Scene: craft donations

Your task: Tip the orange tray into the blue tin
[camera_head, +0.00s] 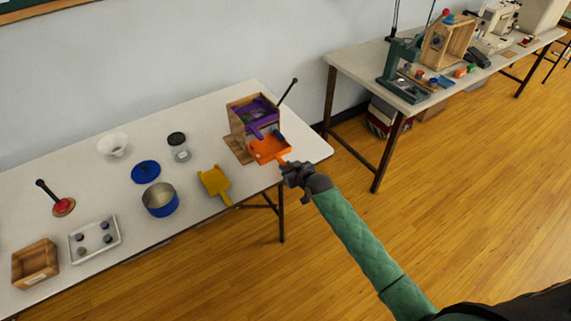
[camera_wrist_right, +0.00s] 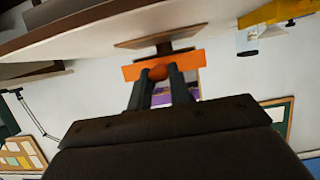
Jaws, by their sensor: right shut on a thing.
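The orange tray (camera_head: 268,148) is at the front of a wooden box stand near the right end of the white table. My right gripper (camera_head: 287,168) is shut on the tray's handle; in the right wrist view the orange tray (camera_wrist_right: 190,62) shows beyond the fingers (camera_wrist_right: 160,78). I cannot tell whether the tray rests on the stand or is held clear of it. The blue tin (camera_head: 160,200) stands open on the table, left of the yellow scoop, and looks empty inside. Its blue lid (camera_head: 146,172) lies behind it. My left gripper is not in view.
The wooden stand (camera_head: 240,132) holds purple trays (camera_head: 262,128), with a dark lever at its right. The yellow scoop (camera_head: 214,184) lies between tin and stand. A glass jar (camera_head: 179,149), white bowl (camera_head: 113,144), white tray (camera_head: 93,243) and wooden box (camera_head: 34,266) stand farther left.

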